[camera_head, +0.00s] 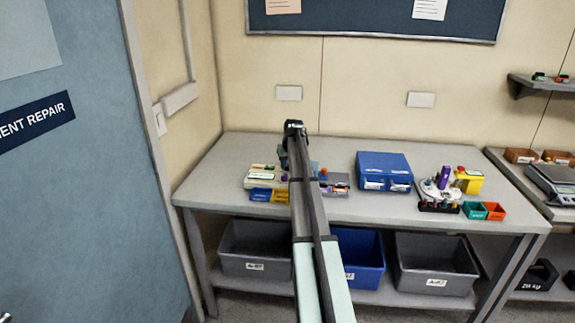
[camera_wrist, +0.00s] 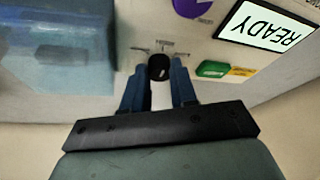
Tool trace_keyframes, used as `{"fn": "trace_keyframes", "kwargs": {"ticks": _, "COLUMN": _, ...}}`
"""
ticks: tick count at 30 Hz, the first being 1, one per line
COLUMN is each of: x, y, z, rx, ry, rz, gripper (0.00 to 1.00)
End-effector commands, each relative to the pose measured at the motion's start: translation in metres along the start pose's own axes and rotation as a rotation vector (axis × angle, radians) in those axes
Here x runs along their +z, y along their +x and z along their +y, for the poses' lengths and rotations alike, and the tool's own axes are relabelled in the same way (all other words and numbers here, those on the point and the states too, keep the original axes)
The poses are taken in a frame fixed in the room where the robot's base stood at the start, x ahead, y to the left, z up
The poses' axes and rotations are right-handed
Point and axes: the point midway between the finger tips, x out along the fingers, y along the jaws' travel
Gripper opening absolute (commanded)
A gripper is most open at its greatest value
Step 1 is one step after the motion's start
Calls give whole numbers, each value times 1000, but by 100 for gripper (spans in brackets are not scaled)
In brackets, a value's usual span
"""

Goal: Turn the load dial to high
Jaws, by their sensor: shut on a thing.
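The load dial (camera_wrist: 159,67) is a small round black knob on a pale device panel (camera_wrist: 225,55) in the wrist view. My gripper (camera_wrist: 158,78) has its two blue fingers on either side of the dial and is shut on it. Small marks and labels lie around the dial, too small to read. In the head view my arm reaches over the table to the pale device (camera_head: 257,182), and my gripper (camera_head: 288,162) is at its right part. The dial is hidden there by my arm.
A lit display (camera_wrist: 262,26) reads READY, upside down, with a green button (camera_wrist: 212,69) and a purple part (camera_wrist: 192,6) near it. A blue translucent box (camera_wrist: 60,45) is at the left. A blue drawer box (camera_head: 384,165) stands right of my arm.

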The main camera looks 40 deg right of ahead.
Motion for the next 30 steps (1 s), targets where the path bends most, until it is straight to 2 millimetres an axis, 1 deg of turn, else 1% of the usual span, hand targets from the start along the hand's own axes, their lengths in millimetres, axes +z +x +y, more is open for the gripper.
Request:
{"fn": "trace_keyframes", "kwargs": {"ticks": 7, "x": 0, "y": 0, "z": 0, "rx": -14, "ry": -33, "rz": -2, "gripper": 0}}
{"fn": "trace_keyframes", "kwargs": {"ticks": 18, "x": 0, "y": 0, "z": 0, "rx": -15, "ry": -34, "rz": -2, "gripper": 0}}
{"fn": "trace_keyframes", "kwargs": {"ticks": 19, "x": 0, "y": 0, "z": 0, "rx": -15, "ry": -34, "rz": -2, "gripper": 30}}
{"fn": "trace_keyframes", "kwargs": {"ticks": 26, "x": 0, "y": 0, "z": 0, "rx": -14, "ry": -34, "rz": -1, "gripper": 52}}
{"fn": "trace_keyframes", "kwargs": {"ticks": 30, "x": 0, "y": 0, "z": 0, "rx": -14, "ry": -34, "rz": -1, "gripper": 53}}
